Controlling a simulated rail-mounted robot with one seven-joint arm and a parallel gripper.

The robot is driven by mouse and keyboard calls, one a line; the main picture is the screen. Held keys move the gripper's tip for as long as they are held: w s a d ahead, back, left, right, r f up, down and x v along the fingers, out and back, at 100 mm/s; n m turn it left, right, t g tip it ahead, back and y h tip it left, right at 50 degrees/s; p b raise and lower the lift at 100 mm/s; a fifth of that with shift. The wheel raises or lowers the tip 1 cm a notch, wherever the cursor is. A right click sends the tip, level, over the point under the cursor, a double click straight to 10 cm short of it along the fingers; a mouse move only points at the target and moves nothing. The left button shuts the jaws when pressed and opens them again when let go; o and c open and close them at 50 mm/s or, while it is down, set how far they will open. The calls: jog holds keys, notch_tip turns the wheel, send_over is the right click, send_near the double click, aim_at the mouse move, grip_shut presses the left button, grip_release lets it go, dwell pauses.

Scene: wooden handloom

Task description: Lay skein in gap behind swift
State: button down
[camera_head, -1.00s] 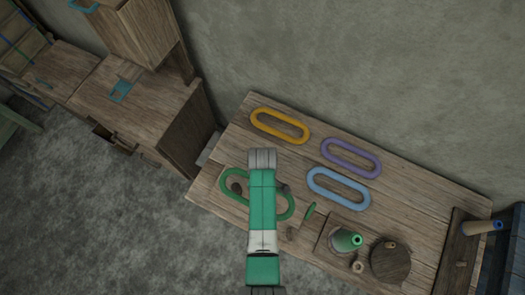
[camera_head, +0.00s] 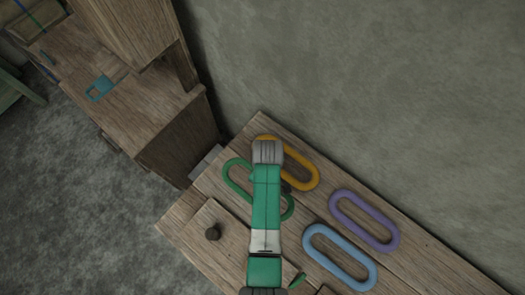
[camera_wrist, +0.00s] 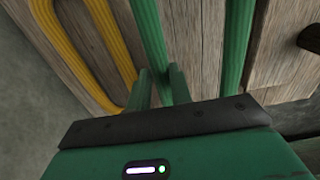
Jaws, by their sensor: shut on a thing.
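The green skein (camera_head: 228,178) is a long oval loop at the left of the wooden table, partly hidden under my arm. In the head view it overlaps the yellow skein (camera_head: 317,177). My gripper (camera_wrist: 160,78) is shut on one strand of the green skein in the wrist view, with a finger on each side of it. The other strand (camera_wrist: 237,45) runs to the right. In the head view my arm hides the fingers. I cannot tell how high the skein is above the table. I cannot identify the swift in these views.
A purple skein (camera_head: 334,206) and a blue skein (camera_head: 306,241) lie on the table to the right. A wooden cabinet (camera_head: 150,120) stands at upper left. The wall runs along the table's far side.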

jog(key=shift+w+f+b, duration=0.1)
jog(key=shift+f+b, duration=0.75)
jog(key=shift+f, duration=2.35)
jog(key=shift+f, duration=0.15)
jog(key=c, duration=1.3)
grip_release()
jog(key=shift+o, duration=0.2)
notch_tip(320, 180, up, 12)
jog(key=p, duration=0.3)
jog(key=shift+d+p, duration=0.1)
jog(key=shift+p, duration=0.2)
